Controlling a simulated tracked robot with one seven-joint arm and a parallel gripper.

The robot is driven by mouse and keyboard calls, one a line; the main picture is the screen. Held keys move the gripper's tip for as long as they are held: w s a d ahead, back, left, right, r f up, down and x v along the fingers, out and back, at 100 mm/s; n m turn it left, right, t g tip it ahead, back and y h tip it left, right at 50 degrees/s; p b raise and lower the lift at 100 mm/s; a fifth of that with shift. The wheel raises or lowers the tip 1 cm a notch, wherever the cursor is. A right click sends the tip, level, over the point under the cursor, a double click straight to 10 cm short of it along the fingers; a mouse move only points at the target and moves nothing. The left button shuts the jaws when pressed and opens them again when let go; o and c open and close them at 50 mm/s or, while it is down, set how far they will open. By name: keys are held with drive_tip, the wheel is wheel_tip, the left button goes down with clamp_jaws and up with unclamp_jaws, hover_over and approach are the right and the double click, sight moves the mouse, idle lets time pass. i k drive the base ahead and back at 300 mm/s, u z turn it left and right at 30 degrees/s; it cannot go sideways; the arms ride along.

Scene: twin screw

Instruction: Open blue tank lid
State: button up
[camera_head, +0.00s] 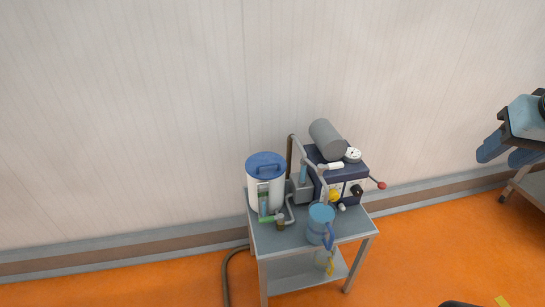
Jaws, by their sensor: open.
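The blue lid (257,163) sits on top of a white cylindrical tank (254,190) and covers its mouth. The lid is round and has a raised blue handle across its top. The tank stands upright at the back left of a small grey metal table (292,237). A small green and grey fitting (264,204) is at the tank's front. My gripper does not show in this view, and nothing touches the lid.
Right of the tank are pipes, a dark blue machine with a grey cylinder (326,138), a gauge (352,154) and a red-knobbed lever (381,185). A blue jug (320,222) stands in front. The wall is close behind; orange floor (410,260) is open at right.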

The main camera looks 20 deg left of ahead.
sight(264, 165)
drive_tip(key=z, duration=1.55)
drive_tip(key=i, duration=0.1)
drive_tip(key=u, duration=3.5)
drive_tip(key=i, duration=0.75)
drive_tip(key=z, duration=1.35)
